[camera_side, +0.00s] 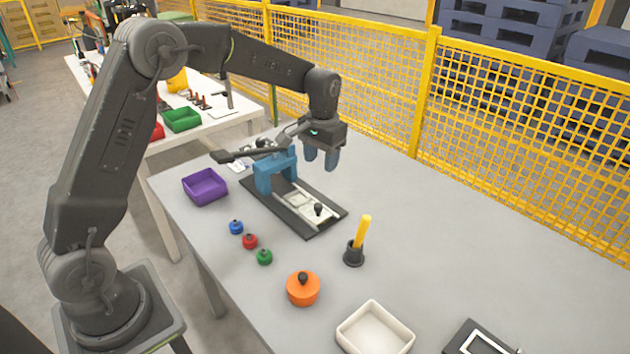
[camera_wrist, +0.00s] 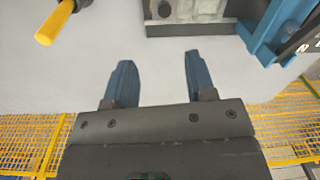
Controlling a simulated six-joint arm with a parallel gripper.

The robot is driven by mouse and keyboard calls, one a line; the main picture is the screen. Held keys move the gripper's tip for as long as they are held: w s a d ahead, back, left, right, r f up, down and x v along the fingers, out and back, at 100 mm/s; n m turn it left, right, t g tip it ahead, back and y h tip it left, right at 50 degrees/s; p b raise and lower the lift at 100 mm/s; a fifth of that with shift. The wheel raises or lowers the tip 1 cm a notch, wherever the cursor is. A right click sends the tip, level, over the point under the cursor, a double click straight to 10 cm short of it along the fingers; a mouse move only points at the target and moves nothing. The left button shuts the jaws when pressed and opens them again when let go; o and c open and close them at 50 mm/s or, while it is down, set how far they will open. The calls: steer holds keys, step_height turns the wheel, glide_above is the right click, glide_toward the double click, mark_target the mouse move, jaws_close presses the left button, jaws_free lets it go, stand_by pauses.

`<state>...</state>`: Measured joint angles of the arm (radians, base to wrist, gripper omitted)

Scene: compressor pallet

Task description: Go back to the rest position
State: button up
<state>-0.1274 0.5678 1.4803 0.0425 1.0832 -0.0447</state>
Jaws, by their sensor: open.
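My gripper (camera_side: 321,157) is raised above the grey table (camera_side: 470,230), behind and to the right of the blue press-like fixture (camera_side: 275,173). Its two blue fingers point down, apart and empty. In the wrist view my gripper (camera_wrist: 160,75) also shows open, with only bare table between the fingers. The fixture stands on a dark base plate (camera_side: 328,221) with a pale slide and a small black knob. The fixture's blue frame (camera_wrist: 270,30) is at the upper right of the wrist view, clear of the fingers.
A yellow-handled tool stands in a black holder (camera_side: 354,254). Blue (camera_side: 236,227), red (camera_side: 250,241) and green (camera_side: 264,257) knobbed pieces, an orange lidded piece (camera_side: 303,290), a purple bin (camera_side: 204,187) and a white tray (camera_side: 375,330) are around. A yellow mesh fence (camera_side: 520,130) runs behind.

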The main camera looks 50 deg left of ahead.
steer(key=s+d+r+t, duration=0.2)
steer(key=s+r, duration=0.4)
steer(key=r, duration=0.2)
steer(key=s+d+r+m+t, duration=0.1)
steer(key=s+d, duration=0.1)
steer(key=s, duration=0.9)
steer(key=s+d+r+t, duration=0.2)
steer(key=s+d, duration=0.1)
steer(key=s, duration=0.9)
steer(key=shift+r+m+t, duration=0.15)
steer(key=shift+m+t, duration=0.15)
steer(key=shift+m, duration=0.1)
